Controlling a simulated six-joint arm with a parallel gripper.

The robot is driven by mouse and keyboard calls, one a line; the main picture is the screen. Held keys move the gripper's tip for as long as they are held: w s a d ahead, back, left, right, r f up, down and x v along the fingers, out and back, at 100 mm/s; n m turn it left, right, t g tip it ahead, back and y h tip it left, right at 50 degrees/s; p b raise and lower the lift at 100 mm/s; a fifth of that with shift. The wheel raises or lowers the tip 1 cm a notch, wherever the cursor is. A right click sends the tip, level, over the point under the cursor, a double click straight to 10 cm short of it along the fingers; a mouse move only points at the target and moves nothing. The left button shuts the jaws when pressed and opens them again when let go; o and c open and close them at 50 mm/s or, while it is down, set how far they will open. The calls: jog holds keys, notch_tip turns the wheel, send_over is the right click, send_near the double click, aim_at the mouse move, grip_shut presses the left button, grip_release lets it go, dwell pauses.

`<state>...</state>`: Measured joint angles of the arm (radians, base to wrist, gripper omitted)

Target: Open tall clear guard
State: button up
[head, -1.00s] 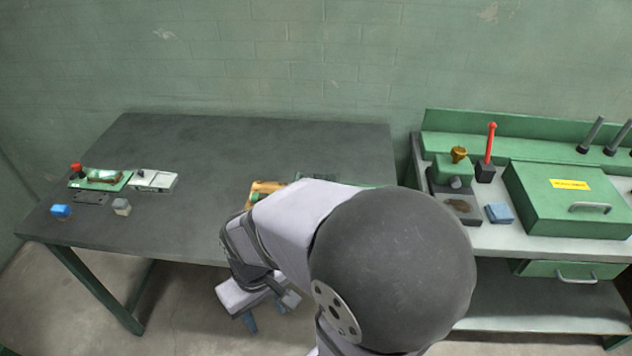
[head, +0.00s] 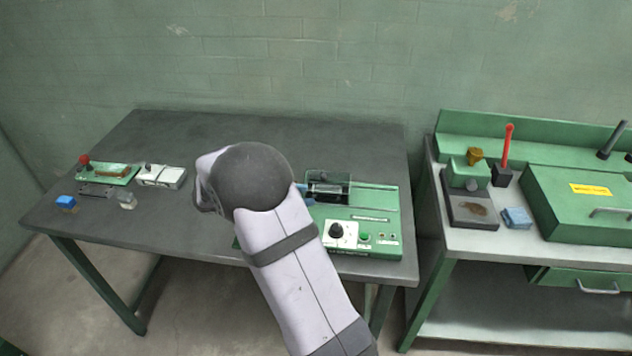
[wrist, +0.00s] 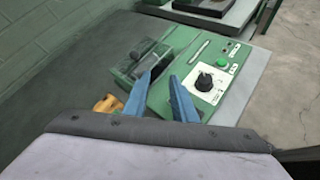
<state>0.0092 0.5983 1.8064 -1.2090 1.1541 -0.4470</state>
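The green machine (head: 370,240) sits at the right end of the dark table, with a control panel on its front. A clear, dark-looking guard (head: 330,188) stands at its back left over a dark cylinder; it also shows in the wrist view (wrist: 136,64). I cannot tell for certain whether it is closed. My gripper shows in the wrist view as two blue fingers (wrist: 161,77), spread apart with nothing between them. They are over the machine, with the left fingertip close to the guard's near side; contact is unclear. In the head view my arm hides most of the gripper.
An orange part (wrist: 107,104) lies at the machine's left side. A black knob (head: 336,230) and green button (head: 365,237) are on its panel. A bench (head: 475,238) stands right.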

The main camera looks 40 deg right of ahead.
jog(key=n+t+h, duration=0.1)
jog(key=n+h, duration=0.1)
send_near(321, 175)
jog(key=shift+p+x, duration=1.1)
jog(key=shift+x, duration=2.85)
jog(key=shift+s, duration=0.1)
grip_shut()
